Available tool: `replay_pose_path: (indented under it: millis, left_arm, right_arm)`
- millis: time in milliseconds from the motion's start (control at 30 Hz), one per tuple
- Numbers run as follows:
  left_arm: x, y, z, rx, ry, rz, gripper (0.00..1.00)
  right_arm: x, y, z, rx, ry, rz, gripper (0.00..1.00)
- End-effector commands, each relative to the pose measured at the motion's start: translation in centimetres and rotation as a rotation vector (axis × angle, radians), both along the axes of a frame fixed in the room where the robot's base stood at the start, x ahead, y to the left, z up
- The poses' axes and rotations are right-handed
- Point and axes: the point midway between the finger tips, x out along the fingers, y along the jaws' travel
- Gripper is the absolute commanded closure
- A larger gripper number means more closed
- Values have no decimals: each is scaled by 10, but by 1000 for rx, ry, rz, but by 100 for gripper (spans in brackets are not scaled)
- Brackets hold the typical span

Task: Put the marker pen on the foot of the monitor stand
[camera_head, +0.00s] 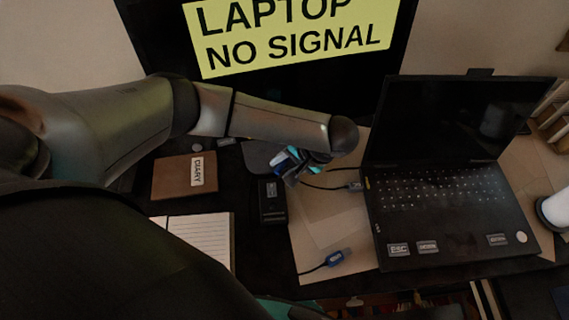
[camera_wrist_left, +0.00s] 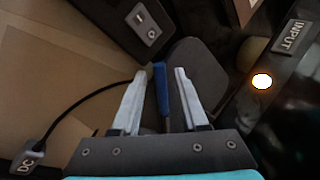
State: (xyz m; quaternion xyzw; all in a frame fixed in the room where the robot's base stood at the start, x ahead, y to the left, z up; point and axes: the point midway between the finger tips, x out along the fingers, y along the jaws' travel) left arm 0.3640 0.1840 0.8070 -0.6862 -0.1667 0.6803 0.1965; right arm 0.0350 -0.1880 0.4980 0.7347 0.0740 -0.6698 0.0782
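The marker pen (camera_wrist_left: 161,90), with a blue body and a darker end, lies between the fingers of my left gripper (camera_wrist_left: 160,80) in the left wrist view. A gap shows on each side of the pen, so the fingers are open around it. The grey, rounded foot of the monitor stand (camera_wrist_left: 205,70) is just beyond and beside the pen; whether the pen touches it I cannot tell. In the head view the foot (camera_head: 256,153) is partly hidden by my left arm, and my left gripper (camera_head: 303,168) is at its right edge. My right gripper is not in view.
The laptop (camera_head: 440,190) stands open at right. A black box (camera_head: 271,202) is just in front of the foot. A brown diary (camera_head: 170,178) and an open notebook (camera_head: 205,235) are at left. The monitor (camera_head: 270,85) rises behind.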

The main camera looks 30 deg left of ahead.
Motion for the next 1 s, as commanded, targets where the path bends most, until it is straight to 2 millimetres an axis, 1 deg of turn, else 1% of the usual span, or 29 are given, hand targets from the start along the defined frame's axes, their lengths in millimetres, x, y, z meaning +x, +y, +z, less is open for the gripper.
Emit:
replay_pose_path:
  millis: [267, 367, 467, 700, 800, 900, 1000]
  left_arm:
    - [1, 0, 1, 0, -1, 0, 54]
    - [1, -2, 9, -1, -3, -1, 54]
    - [0, -11, 24, -4, -2, -2, 54]
    - [-1, -38, 70, -4, -2, -1, 54]
    - [-1, -47, 86, -3, -2, -1, 54]
    - [-1, -53, 99, -1, -2, 0, 54]
    - [-1, -58, 106, -1, -2, 0, 54]
  right_arm:
    - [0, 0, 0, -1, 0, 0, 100]
    - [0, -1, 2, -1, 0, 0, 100]
    - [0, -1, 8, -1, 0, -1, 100]
    - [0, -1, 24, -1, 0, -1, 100]
    - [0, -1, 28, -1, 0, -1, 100]
    - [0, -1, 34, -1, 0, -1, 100]
    - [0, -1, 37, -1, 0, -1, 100]
